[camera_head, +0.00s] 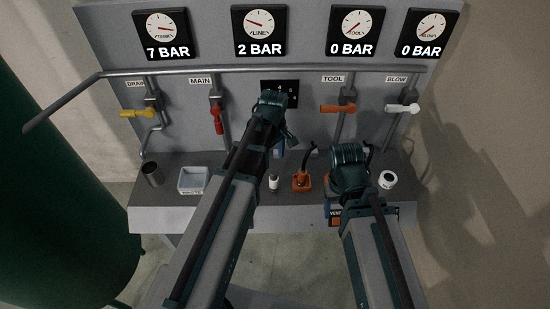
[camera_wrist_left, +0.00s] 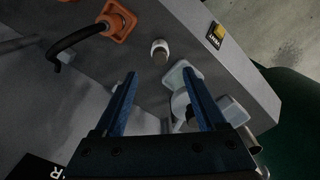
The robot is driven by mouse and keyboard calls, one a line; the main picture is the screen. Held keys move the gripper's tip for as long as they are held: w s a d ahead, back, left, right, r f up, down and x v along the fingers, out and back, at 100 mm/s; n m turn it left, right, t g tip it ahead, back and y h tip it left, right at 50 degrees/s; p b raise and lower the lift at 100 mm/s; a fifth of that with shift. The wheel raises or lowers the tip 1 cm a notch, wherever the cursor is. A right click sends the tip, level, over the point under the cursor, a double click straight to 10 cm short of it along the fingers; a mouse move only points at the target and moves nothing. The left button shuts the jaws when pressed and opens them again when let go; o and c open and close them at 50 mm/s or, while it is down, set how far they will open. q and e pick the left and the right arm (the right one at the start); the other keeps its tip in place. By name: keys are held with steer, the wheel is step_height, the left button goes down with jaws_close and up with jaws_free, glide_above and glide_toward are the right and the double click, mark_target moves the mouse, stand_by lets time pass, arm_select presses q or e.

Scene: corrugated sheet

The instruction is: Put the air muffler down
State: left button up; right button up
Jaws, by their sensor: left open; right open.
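A small white cylinder with a brown part, which looks like the air muffler (camera_head: 273,182), is on the grey bench top. In the left wrist view it (camera_wrist_left: 160,50) lies just beyond and between the fingertips, apart from both. My left gripper (camera_head: 279,148) is above the bench in front of the panel. Its two blue fingers (camera_wrist_left: 159,73) are spread with nothing clasped between them. My right gripper (camera_head: 346,190) is low over the right part of the bench. Its fingers are mostly hidden by the wrist.
A pale tray (camera_head: 193,191) and a grey cup (camera_head: 152,174) stand to the left. An orange fitting with a black hose (camera_head: 301,181) stands right of the muffler. A white roll-like object (camera_head: 387,180) is at the far right. The panel (camera_head: 300,130) with valves rises behind.

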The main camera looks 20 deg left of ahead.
arm_select(q)
steer(key=s+d+m+y, duration=0.1)
steer(key=s+d+m, duration=0.9)
steer(key=s+m, duration=0.4)
steer(key=shift+s+d+m, duration=0.2)
steer(key=shift+d+m, duration=0.05)
steer(key=shift+m, duration=0.75)
step_height(320, 180, down, 5)
steer(key=b, duration=0.4)
steer(key=shift+r+b, duration=0.15)
steer(key=shift+b, duration=0.25)
